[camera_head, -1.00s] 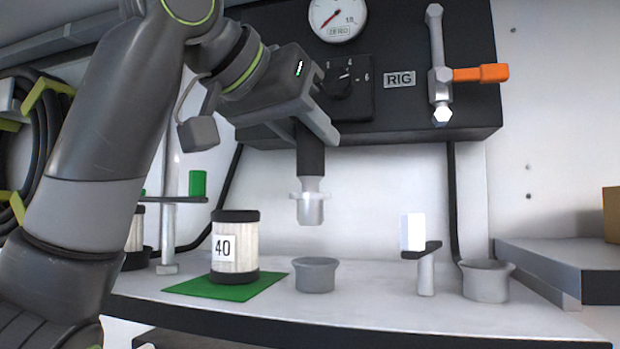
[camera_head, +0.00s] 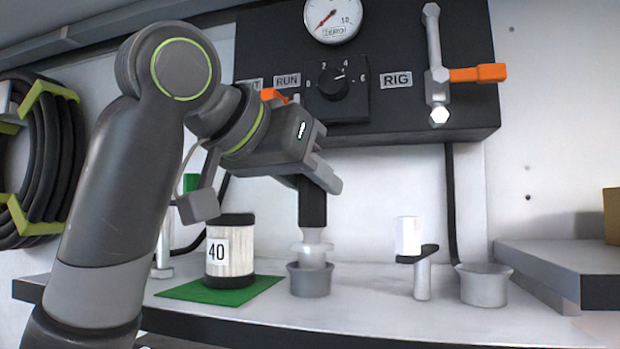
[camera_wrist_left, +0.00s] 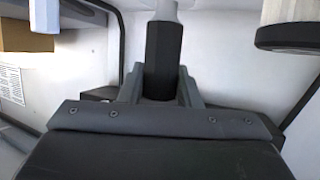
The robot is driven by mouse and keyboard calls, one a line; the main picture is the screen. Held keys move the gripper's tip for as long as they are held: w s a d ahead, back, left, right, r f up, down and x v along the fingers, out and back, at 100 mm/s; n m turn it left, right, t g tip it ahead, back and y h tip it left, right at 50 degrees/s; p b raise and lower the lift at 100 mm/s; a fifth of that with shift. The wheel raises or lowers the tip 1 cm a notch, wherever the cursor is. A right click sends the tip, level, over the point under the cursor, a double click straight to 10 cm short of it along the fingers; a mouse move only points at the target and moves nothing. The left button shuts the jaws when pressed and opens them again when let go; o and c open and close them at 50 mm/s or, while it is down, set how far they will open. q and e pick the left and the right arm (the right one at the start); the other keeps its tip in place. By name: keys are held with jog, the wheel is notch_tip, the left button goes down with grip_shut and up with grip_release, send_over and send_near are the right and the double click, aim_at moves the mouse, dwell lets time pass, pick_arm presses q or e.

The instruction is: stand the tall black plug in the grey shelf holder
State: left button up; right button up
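The tall black plug (camera_head: 312,205) hangs upright from my left gripper (camera_head: 316,178), which is shut on its upper part. Its lower end is pale grey with a wider collar (camera_head: 312,248). That end is at the mouth of a grey cup-shaped holder (camera_head: 310,282) on the shelf. The tip overlaps the cup's rim in the picture, and how deep it sits is hidden. In the left wrist view the black plug (camera_wrist_left: 163,55) stands between my two grey fingers. My right gripper is not in view.
A canister marked 40 (camera_head: 230,255) stands on a green mat (camera_head: 258,287) left of the cup. A small stand with a white block (camera_head: 408,236) and a second grey cup (camera_head: 483,287) are to the right. The black rig panel (camera_head: 420,115) is behind.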

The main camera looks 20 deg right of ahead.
pick_arm(q)
jog(key=o, duration=0.4)
jog(key=shift+w, duration=0.1)
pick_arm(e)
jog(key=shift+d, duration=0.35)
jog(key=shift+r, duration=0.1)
pick_arm(q)
jog(key=shift+r, duration=0.25)
jog(key=shift+s+a, duration=0.25)
jog(key=shift+a, duration=0.1)
jog(key=b+v, duration=0.4)
jog(key=v, duration=0.7)
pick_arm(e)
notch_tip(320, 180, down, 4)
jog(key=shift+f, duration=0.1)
pick_arm(q)
jog(key=shift+a+r, duration=0.1)
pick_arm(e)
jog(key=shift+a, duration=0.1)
